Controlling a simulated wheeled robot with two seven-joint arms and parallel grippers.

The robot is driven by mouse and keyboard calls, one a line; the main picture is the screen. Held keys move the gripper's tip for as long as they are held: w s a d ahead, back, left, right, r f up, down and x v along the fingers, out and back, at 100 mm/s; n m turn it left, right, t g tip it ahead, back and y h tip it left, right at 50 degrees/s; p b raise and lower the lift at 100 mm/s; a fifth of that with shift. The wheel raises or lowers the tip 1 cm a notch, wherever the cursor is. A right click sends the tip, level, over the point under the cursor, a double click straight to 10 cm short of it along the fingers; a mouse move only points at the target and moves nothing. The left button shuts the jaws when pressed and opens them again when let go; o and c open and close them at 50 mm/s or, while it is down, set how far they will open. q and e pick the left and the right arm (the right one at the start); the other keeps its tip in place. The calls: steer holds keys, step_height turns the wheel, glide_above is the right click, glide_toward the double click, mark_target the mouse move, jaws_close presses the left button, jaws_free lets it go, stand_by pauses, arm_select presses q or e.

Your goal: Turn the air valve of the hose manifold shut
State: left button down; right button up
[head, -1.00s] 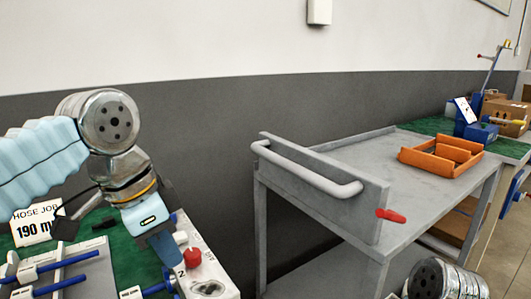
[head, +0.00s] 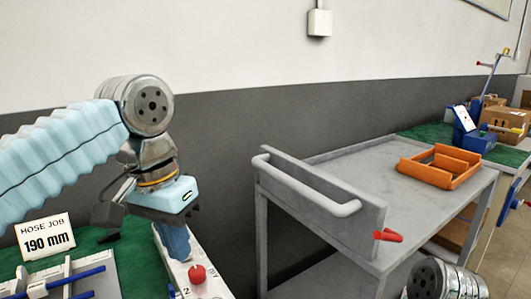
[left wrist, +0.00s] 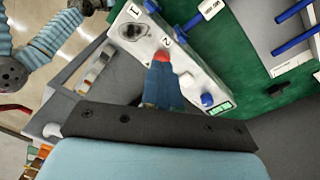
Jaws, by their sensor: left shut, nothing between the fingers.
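The hose manifold is a pale block (head: 208,288) at the bottom of the head view, and it runs diagonally across the top of the left wrist view (left wrist: 185,58). It carries the numerals 1 and 2, a round dial (left wrist: 132,32), a red knob (head: 197,273) and blue fittings (left wrist: 207,99). My left gripper (head: 180,256) points down just behind and left of the red knob. Its blue fingers are together and empty. In the wrist view the fingertips overlap the red knob (left wrist: 161,54); contact cannot be told. My right gripper is not in view.
A sign (head: 46,237) reading HOSE JOB 190 mm stands on the green mat (head: 140,262). Blue-handled rods (head: 85,273) lie in front of it. A grey cart (head: 340,165) with an orange tray (head: 440,166) stands to the right. A gap separates bench and cart.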

mark_target(197, 274)
arm_select(q)
steer(key=shift+d+f+n+g+y+b, duration=0.1)
steer(key=shift+d+f+n+y+b, duration=0.15)
steer(key=shift+f+n+b, duration=0.55)
steer(key=shift+d+f+n+g+y+b, duration=0.1)
steer(key=shift+d+f+n+y+b, duration=0.2)
steer(key=shift+f+n, duration=0.9)
steer(key=shift+d+f+n+g+y+b, duration=0.15)
steer(key=shift+f+n+b, duration=0.6)
steer(key=shift+f, duration=0.45)
steer(key=shift+r+p, duration=0.15)
steer(key=shift+p, duration=0.3)
steer(key=shift+p, duration=0.4)
